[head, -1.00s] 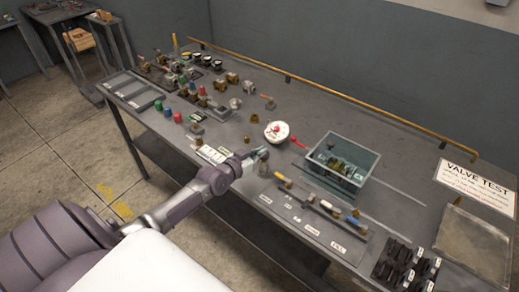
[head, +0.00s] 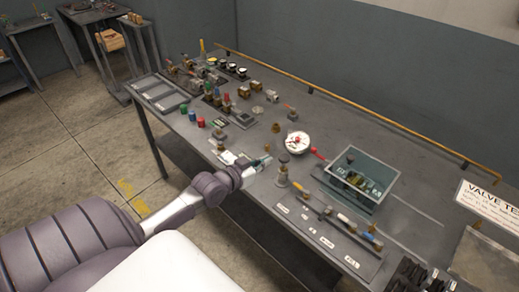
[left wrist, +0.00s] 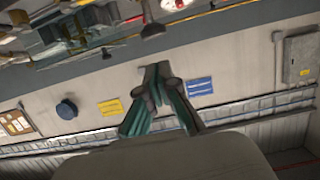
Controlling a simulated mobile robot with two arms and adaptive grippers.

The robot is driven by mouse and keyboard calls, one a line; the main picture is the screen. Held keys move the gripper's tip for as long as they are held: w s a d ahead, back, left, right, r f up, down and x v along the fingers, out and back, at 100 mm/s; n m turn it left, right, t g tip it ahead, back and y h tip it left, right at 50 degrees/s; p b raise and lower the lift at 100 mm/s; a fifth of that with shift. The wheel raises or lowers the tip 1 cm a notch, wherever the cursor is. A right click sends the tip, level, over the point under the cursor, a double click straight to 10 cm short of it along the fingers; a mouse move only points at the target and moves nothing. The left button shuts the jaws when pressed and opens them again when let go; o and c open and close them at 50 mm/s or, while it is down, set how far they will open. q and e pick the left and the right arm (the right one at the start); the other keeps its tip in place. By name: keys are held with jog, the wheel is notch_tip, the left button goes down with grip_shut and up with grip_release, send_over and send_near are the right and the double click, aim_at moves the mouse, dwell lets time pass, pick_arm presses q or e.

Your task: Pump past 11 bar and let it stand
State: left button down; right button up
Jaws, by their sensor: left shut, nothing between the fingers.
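A round white gauge (head: 295,143) with a red mark on its face is on the grey bench; its reading is too small to make out. A red handle (head: 319,154) sticks out just right of it. A short brass post with a dark round top (head: 283,170) stands in front of the gauge. My left gripper (head: 265,160) is left of the post, apart from it in the picture, shut and empty. The left wrist view shows its fingertips (left wrist: 158,75) together with nothing between them. My right gripper is not in view.
A teal crate (head: 388,190) with parts inside stands right of the gauge. Tools lie on a labelled board (head: 318,232) along the front edge. Valves, coloured cups and trays (head: 157,87) fill the left end. A brass rail (head: 350,103) runs along the back.

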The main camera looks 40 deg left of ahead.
pick_arm(q)
jog(key=shift+v, duration=1.1)
